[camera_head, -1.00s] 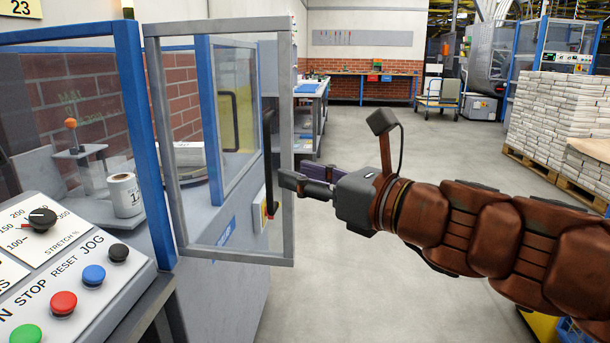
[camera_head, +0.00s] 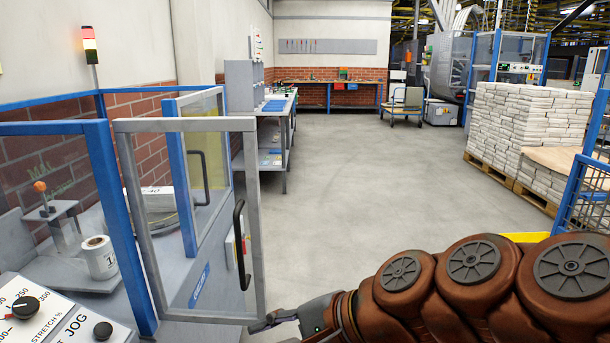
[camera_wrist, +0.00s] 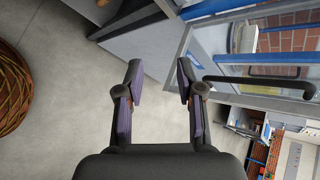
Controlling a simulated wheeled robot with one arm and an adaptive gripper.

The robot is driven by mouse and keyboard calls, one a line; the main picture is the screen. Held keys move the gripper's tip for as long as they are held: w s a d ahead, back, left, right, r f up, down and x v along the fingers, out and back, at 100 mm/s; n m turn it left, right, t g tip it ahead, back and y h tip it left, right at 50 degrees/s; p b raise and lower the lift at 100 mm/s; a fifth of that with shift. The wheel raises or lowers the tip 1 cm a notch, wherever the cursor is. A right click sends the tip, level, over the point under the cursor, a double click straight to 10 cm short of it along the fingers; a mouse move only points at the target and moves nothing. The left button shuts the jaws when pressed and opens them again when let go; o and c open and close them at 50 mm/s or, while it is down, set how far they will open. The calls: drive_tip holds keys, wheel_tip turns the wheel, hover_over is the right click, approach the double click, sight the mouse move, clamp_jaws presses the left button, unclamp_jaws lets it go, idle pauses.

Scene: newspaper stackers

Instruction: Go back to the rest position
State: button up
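My gripper (camera_wrist: 160,88) is open and empty in the wrist view, its two fingers well apart with bare grey floor between them. In the head view my gripper (camera_head: 268,322) shows low in the picture, below and a little right of the framed door; its fingers are partly cut off by the lower edge there. The glass door (camera_head: 251,170) of the machine stands swung open with a black handle (camera_head: 241,245). In the wrist view the black handle (camera_wrist: 262,83) lies right of the fingers, apart from them.
A control panel (camera_head: 60,325) is at the lower left. A white roll (camera_head: 99,257) stands inside the machine. Workbenches line the back and left wall. Stacked newspaper bundles (camera_head: 500,120) on pallets and a blue mesh fence (camera_head: 585,200) stand right. The middle floor (camera_head: 350,190) is clear.

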drive_tip(key=s+d+n+g+h+p, duration=0.2)
drive_tip(key=s+d+n+h+p, duration=0.2)
drive_tip(key=d, duration=0.7)
drive_tip(key=s+d+n+g+h+p, duration=0.3)
drive_tip(key=s+d+n+h+p, duration=0.2)
drive_tip(key=s+d+p, duration=0.4)
drive_tip(key=d+h, duration=0.1)
drive_tip(key=d, duration=0.1)
drive_tip(key=shift+s+d+p, duration=0.3)
drive_tip(key=shift+d, duration=0.05)
drive_tip(key=shift+a+n, duration=0.25)
drive_tip(key=shift+n, duration=0.05)
